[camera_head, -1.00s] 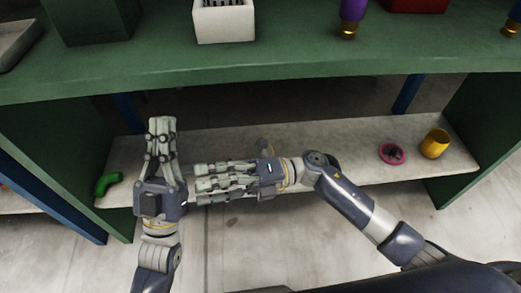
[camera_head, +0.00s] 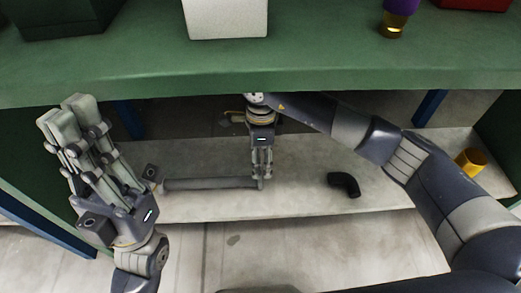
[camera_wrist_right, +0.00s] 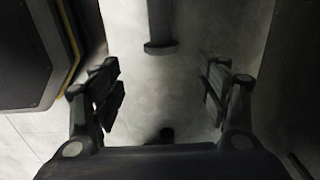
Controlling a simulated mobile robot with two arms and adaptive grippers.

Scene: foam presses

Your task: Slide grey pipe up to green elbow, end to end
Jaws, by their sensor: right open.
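The grey pipe (camera_head: 212,183) lies lengthwise on the lower shelf in the head view. Its flanged right end shows in the wrist view (camera_wrist_right: 160,46), ahead of the fingers and roughly between their lines. My right gripper (camera_head: 262,180) points down at that end in the head view. In the wrist view its fingers (camera_wrist_right: 163,90) are spread with nothing held between them. My left gripper (camera_head: 68,112) is raised at the left, fingers upward; their gap is unclear. The green elbow is not visible now; my left gripper may hide it.
A black elbow (camera_head: 344,184) lies right of the pipe, and a yellow cup (camera_head: 470,162) stands at the far right.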

